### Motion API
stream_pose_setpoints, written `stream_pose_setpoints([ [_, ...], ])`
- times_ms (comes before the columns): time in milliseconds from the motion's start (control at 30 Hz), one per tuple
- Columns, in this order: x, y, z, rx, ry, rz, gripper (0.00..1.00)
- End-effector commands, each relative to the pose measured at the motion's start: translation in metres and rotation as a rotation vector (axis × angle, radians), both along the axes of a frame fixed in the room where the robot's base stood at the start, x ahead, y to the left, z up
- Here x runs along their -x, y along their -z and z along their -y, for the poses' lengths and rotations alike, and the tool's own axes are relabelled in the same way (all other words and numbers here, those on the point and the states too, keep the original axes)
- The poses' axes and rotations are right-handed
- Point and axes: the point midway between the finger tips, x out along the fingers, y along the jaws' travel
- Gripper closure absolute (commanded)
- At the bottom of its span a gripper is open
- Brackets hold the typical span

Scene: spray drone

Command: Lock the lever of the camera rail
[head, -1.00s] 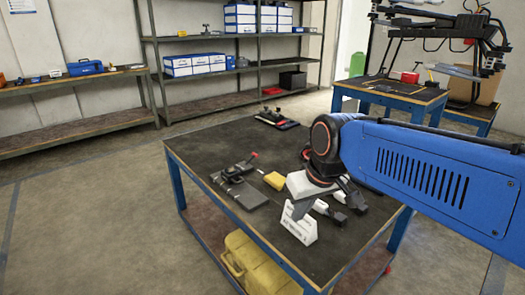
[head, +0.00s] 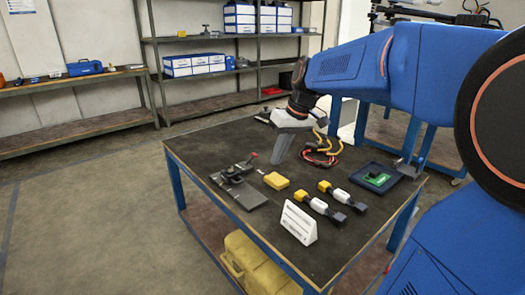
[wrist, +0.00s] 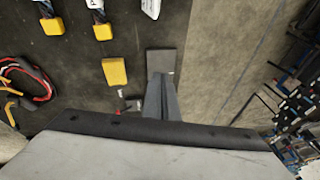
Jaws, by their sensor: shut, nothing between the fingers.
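The camera rail (head: 246,197) is a dark flat plate with a clamp block on the left part of the table. Its lever (head: 251,157) has a red knob and sticks up from the block, tilted. My gripper (head: 279,160) is shut and empty. In the wrist view, the shut fingers (wrist: 161,80) cover part of the rail. The rail's grey plate (wrist: 161,62) shows beyond them and the small red lever knob (wrist: 120,92) to their left.
On the table lie a yellow block (head: 276,180), several connectors with yellow ends (head: 311,202), a white sign (head: 299,222), red and yellow cables (head: 322,150) and a tray with a green board (head: 376,179). The floor left of the table is clear.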

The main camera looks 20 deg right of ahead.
Motion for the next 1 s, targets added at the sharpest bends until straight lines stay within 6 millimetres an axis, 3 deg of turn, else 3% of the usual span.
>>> stream_pose_setpoints([
  [467, -0.096, -0.001, 0.035, -0.088, -0.079, -0.006, 1.0],
  [1000, -0.197, 0.02, 0.089, -0.195, -0.169, 0.024, 1.0],
])
